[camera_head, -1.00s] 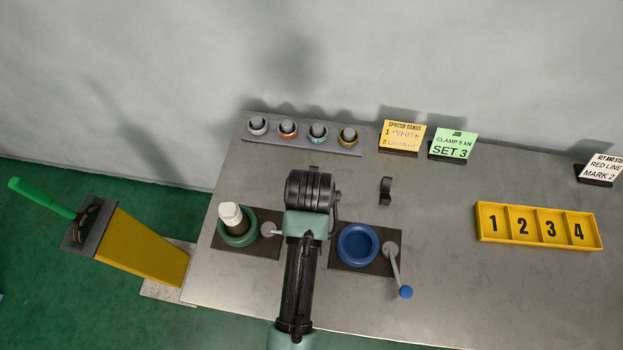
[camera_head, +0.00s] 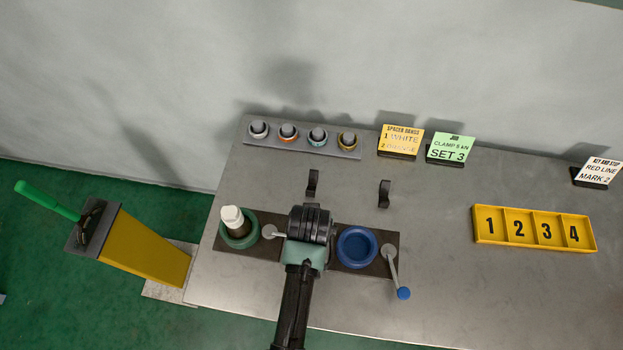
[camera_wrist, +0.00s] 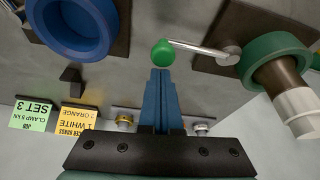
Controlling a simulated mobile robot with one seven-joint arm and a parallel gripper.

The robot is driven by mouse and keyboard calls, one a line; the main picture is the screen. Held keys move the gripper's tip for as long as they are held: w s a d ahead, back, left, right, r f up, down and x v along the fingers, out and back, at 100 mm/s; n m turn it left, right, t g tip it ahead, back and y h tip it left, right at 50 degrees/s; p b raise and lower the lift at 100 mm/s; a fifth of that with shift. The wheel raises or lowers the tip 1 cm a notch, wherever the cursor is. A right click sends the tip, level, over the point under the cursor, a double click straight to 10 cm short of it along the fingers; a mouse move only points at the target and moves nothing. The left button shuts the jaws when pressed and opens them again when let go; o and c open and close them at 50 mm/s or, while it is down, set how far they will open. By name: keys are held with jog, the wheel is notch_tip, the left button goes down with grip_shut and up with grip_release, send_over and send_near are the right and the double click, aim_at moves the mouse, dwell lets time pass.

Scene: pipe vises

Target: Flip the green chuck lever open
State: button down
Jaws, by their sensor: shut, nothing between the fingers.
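The green chuck (camera_head: 250,243) sits on a dark plate at the left of the bench, with a white-topped pipe (camera_head: 232,217) standing in it. It also shows in the wrist view (camera_wrist: 262,52). Its lever (camera_wrist: 200,48) is a metal rod from a round pivot (camera_wrist: 229,56) to a green ball knob (camera_wrist: 163,53). In the head view my arm hides the knob. My gripper (camera_wrist: 160,74) is shut and empty, its blue fingertips right by the knob; whether they touch it I cannot tell. In the head view my fingers are hidden.
The blue chuck (camera_head: 357,246) stands to the right, its lever with a blue knob (camera_head: 403,293) pointing toward the front. Two small black hooks (camera_head: 313,183) (camera_head: 384,193), a rack of rings (camera_head: 300,140), sign cards and a yellow numbered tray (camera_head: 533,229) lie farther back and right.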

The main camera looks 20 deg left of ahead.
jog(key=shift+s, duration=0.1)
jog(key=shift+s+d+m+p, duration=0.15)
jog(key=shift+s+m+p, duration=0.05)
jog(key=shift+m+p, duration=0.2)
jog(key=shift+s, duration=0.2)
jog(key=shift+s+d+r+m+h+p, duration=0.15)
jog(key=shift+s+m+h+p, duration=0.15)
jog(key=shift+s+m+p, duration=0.35)
jog(key=shift+s+d+m+h+p, duration=0.15)
jog(key=shift+s+m+h+p, duration=0.25)
jog(key=shift+m+p, duration=0.3)
jog(key=s+m+h+p, duration=0.1)
jog(key=s+m, duration=0.2)
jog(key=shift+s+m, duration=0.1)
jog(key=shift+m, duration=0.25)
jog(key=s+m, duration=0.1)
jog(key=m, duration=0.1)
jog(key=s+a+m+h, duration=0.1)
jog(key=s+m, duration=0.1)
jog(key=shift+s+a, duration=0.15)
jog(key=shift+s, duration=0.05)
jog(key=shift+s+a+p, duration=0.3)
jog(key=shift+s+a, duration=0.45)
jog(key=shift+s, duration=0.25)
